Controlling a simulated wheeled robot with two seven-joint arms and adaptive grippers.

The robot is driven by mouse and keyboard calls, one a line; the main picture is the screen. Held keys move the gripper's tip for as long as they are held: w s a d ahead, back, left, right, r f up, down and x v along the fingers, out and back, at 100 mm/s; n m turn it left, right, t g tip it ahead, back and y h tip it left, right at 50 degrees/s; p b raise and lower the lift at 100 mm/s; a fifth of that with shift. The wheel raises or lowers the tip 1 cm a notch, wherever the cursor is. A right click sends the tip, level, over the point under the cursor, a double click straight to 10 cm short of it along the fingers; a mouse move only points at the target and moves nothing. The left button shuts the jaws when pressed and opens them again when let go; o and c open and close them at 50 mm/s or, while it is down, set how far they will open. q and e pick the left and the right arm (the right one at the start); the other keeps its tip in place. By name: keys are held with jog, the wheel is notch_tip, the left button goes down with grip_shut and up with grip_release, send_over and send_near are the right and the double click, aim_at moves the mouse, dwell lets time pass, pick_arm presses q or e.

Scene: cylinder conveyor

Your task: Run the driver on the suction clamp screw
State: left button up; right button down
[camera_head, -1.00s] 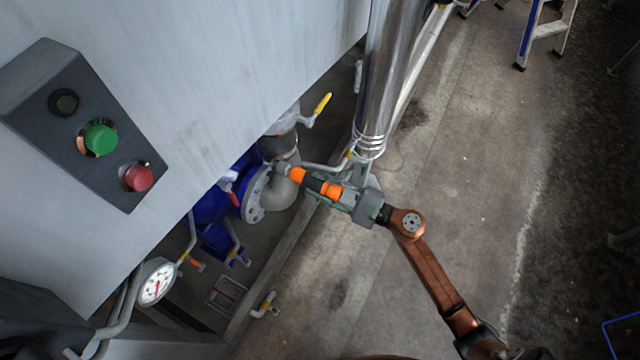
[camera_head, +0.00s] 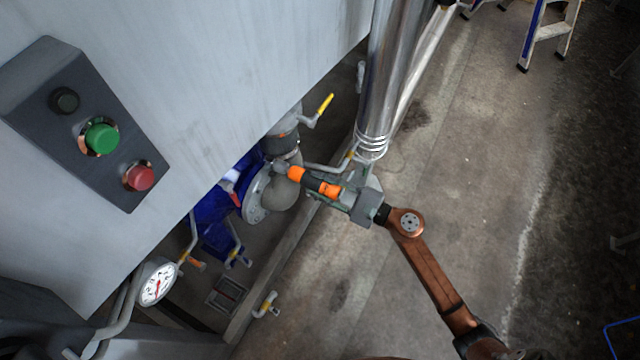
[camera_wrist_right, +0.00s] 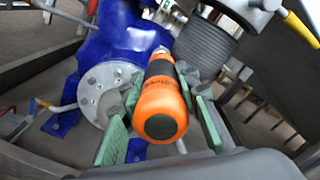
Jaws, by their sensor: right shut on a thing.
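The driver (camera_head: 312,181) has an orange and black handle. My right gripper (camera_head: 330,188) is shut on it, and its green-padded fingers lie on both sides of the handle in the right wrist view (camera_wrist_right: 160,105). The driver (camera_wrist_right: 160,108) points away from the wrist, toward the suction piping. Its tip end is by the grey pipe elbow (camera_head: 282,192), just below the ribbed grey pipe section (camera_head: 281,145), which also shows in the wrist view (camera_wrist_right: 205,48). The clamp screw is not clearly visible, and I cannot tell whether the tip touches it. My left gripper is not in view.
The blue pump (camera_head: 212,205) and its round flange (camera_head: 257,196) are left of the driver. A yellow-handled valve (camera_head: 320,108) stands above. A shiny vertical pipe (camera_head: 385,80) stands close to the right gripper. Concrete floor (camera_head: 480,180) on the right is open.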

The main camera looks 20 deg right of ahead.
jog(key=shift+w+a+r, duration=0.1)
jog(key=shift+w+a, duration=0.05)
jog(key=shift+w, duration=0.15)
jog(key=shift+w+a+r+b, duration=0.1)
jog(key=shift+a+b, duration=0.1)
jog(key=shift+b, duration=0.3)
dwell(1.5)
jog(key=shift+d, duration=0.1)
jog(key=shift+b+v, duration=0.5)
jog(key=shift+v, duration=1.25)
